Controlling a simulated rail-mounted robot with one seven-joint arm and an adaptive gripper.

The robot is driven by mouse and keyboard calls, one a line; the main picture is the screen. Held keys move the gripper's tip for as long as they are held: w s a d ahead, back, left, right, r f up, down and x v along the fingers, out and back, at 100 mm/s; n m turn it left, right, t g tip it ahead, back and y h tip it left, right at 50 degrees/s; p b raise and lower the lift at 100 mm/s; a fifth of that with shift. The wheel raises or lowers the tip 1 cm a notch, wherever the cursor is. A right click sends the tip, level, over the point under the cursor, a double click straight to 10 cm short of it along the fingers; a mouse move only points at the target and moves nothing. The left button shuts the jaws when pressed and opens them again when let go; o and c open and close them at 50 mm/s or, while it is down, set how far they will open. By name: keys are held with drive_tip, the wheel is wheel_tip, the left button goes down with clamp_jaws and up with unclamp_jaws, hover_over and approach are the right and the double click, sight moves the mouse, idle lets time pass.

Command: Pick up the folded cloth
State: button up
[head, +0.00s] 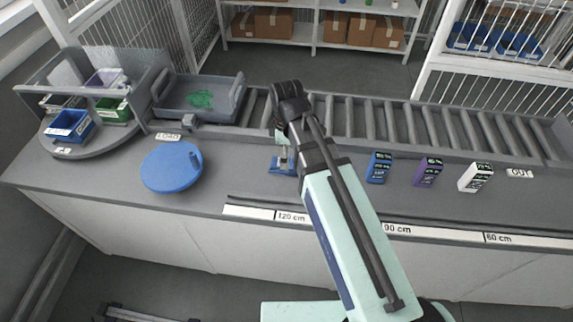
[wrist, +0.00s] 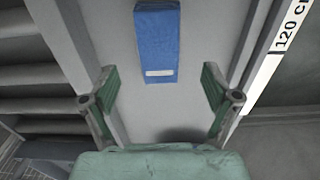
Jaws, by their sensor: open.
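A flat blue piece with a white stripe, which looks like the folded cloth (head: 276,169), lies on the grey counter near the 120 cm mark.
A blue round disc (head: 172,167) lies left, below a grey tray (head: 190,112) holding something green. Small blue, purple and white boxes (head: 428,171) stand right. The roller conveyor (head: 350,120) runs behind. Small bins (head: 72,127) sit far left. Counter around the cloth is clear.

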sight(275, 166)
drive_tip(key=shift+f+p, duration=0.95)
drive_tip(key=shift+f, duration=1.65)
drive_tip(key=c, duration=1.2)
